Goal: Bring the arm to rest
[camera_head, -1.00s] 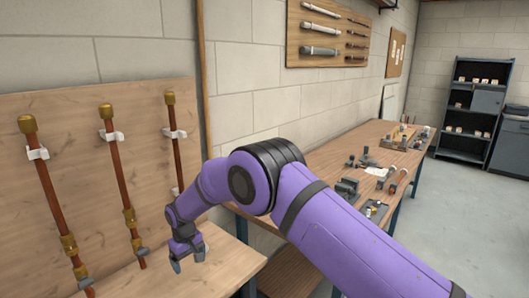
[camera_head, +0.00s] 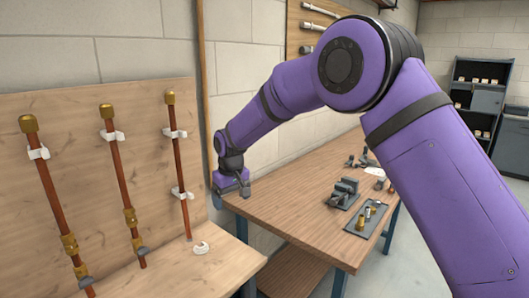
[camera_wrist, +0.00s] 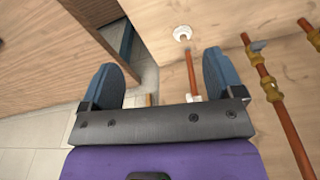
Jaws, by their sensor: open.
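My purple arm reaches across the right of the head view, bent at a raised elbow. My gripper (camera_head: 232,189) hangs at the arm's end, just right of the pipe board and by the near left corner of the workbench. In the wrist view my gripper (camera_wrist: 162,88) has its two dark blue fingers wide apart, with nothing between them. The rightmost copper pipe (camera_head: 181,180) stands left of my gripper in two white clips, apart from it.
The wooden board (camera_head: 75,130) holds two more copper pipes with brass fittings. A white ring (camera_head: 200,248) lies on the ledge below. The workbench (camera_head: 285,205) carries a vise (camera_head: 343,192) and a tray of fittings (camera_head: 366,220). A dark shelf (camera_head: 478,90) stands far back.

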